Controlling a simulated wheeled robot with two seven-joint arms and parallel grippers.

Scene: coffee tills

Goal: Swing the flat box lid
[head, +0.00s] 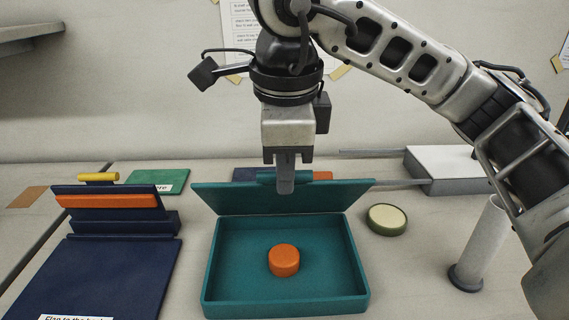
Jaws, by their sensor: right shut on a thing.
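The flat teal box (212,290) stands open at the front middle of the table. Its lid (330,198) is raised at the back edge and leans away from the box. An orange round piece (284,261) lies inside on the box floor. My right gripper (286,190) points down at the lid's top middle and is shut on the teal handle (266,177) there. The fingers hide part of the handle and lid. My left gripper is not in view.
A navy stand (110,255) with an orange bar (112,201) and yellow roll (98,177) is at left. A green round tin (386,219), a grey cylinder (480,245) and a white-topped block (445,162) are at right. A green card (158,181) lies behind.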

